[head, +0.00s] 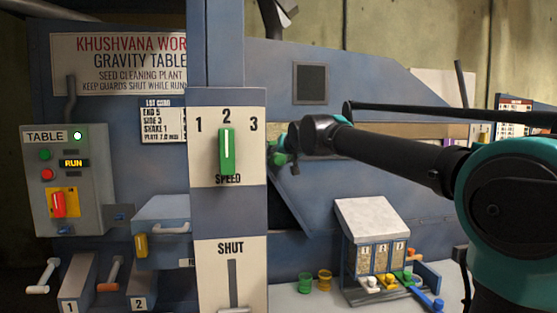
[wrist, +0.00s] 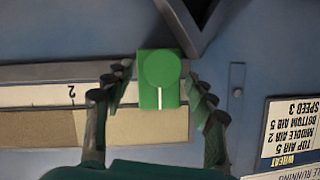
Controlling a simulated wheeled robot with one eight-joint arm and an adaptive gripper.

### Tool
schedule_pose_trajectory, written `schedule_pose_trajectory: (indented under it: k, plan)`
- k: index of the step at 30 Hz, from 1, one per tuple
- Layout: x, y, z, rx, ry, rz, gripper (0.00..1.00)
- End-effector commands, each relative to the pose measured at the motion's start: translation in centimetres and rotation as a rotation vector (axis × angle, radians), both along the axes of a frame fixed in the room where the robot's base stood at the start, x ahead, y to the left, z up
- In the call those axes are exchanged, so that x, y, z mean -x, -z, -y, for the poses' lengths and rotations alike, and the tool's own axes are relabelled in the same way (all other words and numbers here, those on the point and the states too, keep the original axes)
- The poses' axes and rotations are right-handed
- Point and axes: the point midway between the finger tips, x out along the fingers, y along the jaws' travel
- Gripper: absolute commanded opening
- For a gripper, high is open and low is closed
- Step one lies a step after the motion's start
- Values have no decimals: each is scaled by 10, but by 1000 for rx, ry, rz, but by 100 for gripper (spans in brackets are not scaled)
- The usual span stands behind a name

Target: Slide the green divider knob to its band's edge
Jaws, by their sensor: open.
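The green divider knob (wrist: 159,72) shows in the wrist view as a square block with a round cap and a white pointer line. It sits over a pale scale strip (wrist: 40,96) printed with an upside-down "2", to the right of that figure. A tan band (wrist: 130,125) runs below the strip and ends slightly right of the knob. My gripper (wrist: 158,82) is open, with one dark green finger on each side of the knob and visible gaps to it. In the head view my gripper (head: 280,152) is partly hidden behind the SPEED post, and I cannot make out the knob there.
The SPEED post (head: 228,210) with its green lever (head: 227,150) stands in front, just left of my gripper. A dark angled bracket (wrist: 190,25) lies close above the knob in the wrist view. A WHEAT card (wrist: 292,132) is at right. Sample bins (head: 375,240) stand below my arm.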

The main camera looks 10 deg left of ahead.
Motion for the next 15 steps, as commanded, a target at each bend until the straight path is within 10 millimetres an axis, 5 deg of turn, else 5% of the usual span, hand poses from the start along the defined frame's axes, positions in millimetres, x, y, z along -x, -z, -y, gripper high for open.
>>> schedule_pose_trajectory:
  k: [6, 15]
  plan:
    - [-25, 11, -10, 0, 0, 0, 56]
    - [-33, 15, -13, 0, 0, 0, 56]
